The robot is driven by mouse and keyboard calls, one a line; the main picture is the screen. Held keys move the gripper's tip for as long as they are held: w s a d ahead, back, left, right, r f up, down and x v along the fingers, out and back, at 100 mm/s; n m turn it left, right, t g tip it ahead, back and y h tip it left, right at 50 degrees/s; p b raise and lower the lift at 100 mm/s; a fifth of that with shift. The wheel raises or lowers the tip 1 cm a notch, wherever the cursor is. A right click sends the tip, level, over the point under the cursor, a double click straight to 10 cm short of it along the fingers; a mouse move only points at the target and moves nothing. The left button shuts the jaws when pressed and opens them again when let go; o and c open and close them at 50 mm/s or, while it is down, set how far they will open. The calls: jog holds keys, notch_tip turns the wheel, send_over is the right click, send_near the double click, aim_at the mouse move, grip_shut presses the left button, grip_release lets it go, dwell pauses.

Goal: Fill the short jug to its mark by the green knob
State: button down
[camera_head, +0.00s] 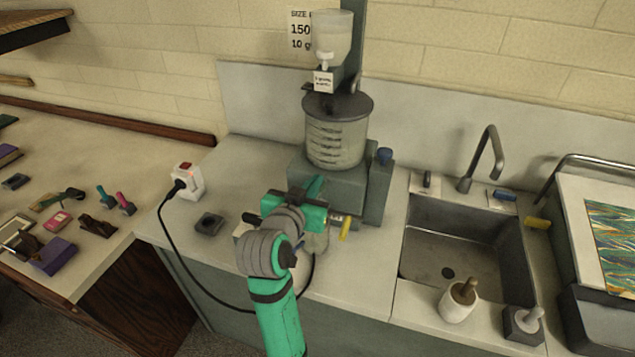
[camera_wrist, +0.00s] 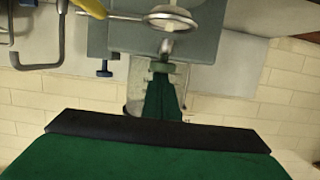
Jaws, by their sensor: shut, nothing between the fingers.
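My gripper (camera_head: 312,190) is in front of the grey mixing machine (camera_head: 340,186), at the height of its base. Its fingers are shut and empty; in the wrist view the shut fingers (camera_wrist: 162,72) reach to the machine's grey body. A pale vessel (camera_head: 316,242), perhaps the short jug, is partly hidden behind my arm, below a small metal spout. A round metal rim (camera_wrist: 171,17) shows near the spout in the wrist view. No mark or fill level is readable. I cannot make out a green knob apart from my green gripper.
A clear lidded tank (camera_head: 337,142) stands on the machine. A blue knob (camera_head: 385,156) is at its right. Right are a sink (camera_head: 455,250) and a mortar (camera_head: 459,302). Left are a socket box (camera_head: 188,181) with a black cable and a small dark block (camera_head: 209,223).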

jog(key=shift+f, duration=0.4)
jog(key=shift+r, duration=0.1)
jog(key=s+a+r, duration=0.2)
jog(key=s+r, duration=0.5)
jog(key=s, duration=0.2)
jog(key=shift+s+a, duration=0.15)
jog(key=shift+s, duration=0.15)
jog(key=shift+w, duration=0.25)
dwell(0.4)
